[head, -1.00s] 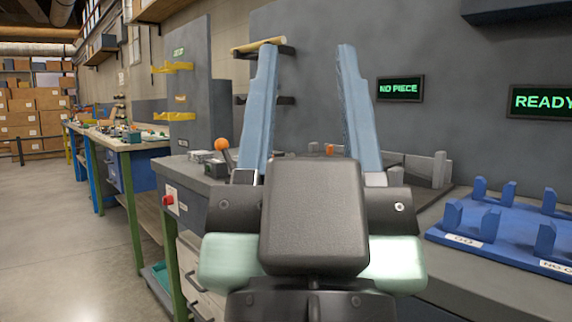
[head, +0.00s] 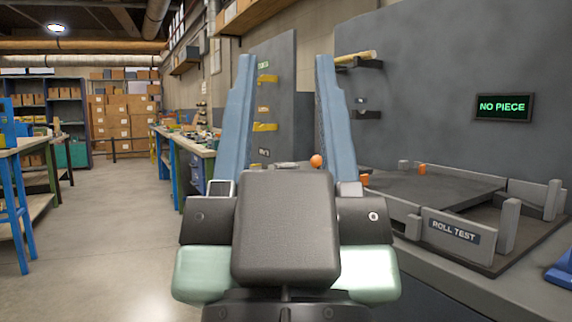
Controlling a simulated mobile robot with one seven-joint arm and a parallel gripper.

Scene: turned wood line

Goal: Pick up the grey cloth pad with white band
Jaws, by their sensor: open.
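I do not see the grey cloth pad with white band in the head view. My gripper (head: 282,62) is in the middle of the view, its two blue fingers spread wide apart and pointing up in the picture. It is open, with nothing between the fingers. My gripper and wrist hide part of the bench behind them.
A grey bench at right carries a ROLL TEST tray (head: 453,230) with low walls and posts. A NO PIECE display (head: 503,107) hangs on the grey panel above. An orange ball knob (head: 316,161) shows behind my gripper. The floor (head: 110,230) at left is clear.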

